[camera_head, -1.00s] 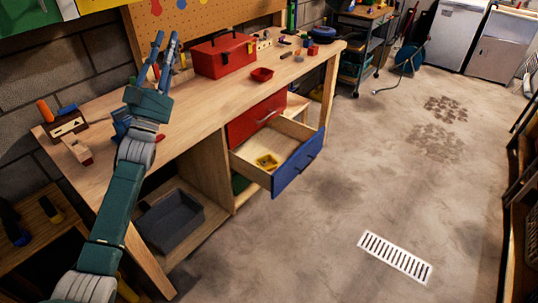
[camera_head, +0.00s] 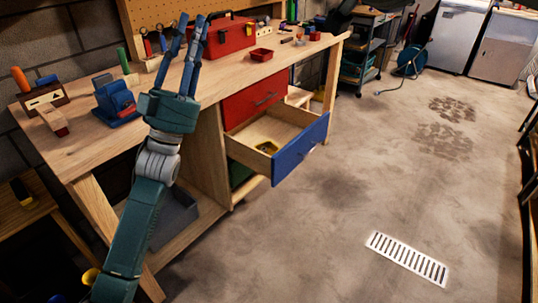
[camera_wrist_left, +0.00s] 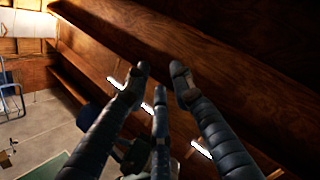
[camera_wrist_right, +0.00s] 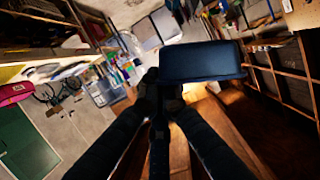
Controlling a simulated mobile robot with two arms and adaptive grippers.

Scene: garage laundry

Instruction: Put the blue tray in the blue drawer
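The blue drawer (camera_head: 300,150) is pulled out from the wooden workbench, below a closed red drawer (camera_head: 256,100). The tray and right gripper are outside the head view. My left gripper (camera_head: 192,32) is raised in front of the workbench, left of the drawer, with its fingers apart and empty. It also shows open in the left wrist view (camera_wrist_left: 160,75).
The workbench top (camera_head: 215,75) holds a red toolbox (camera_head: 228,36), a small red tray (camera_head: 261,55) and a blue vise (camera_head: 117,100). A grey bin (camera_head: 175,215) sits on the lower shelf. The floor right of the drawer is clear, with a white grate (camera_head: 408,258).

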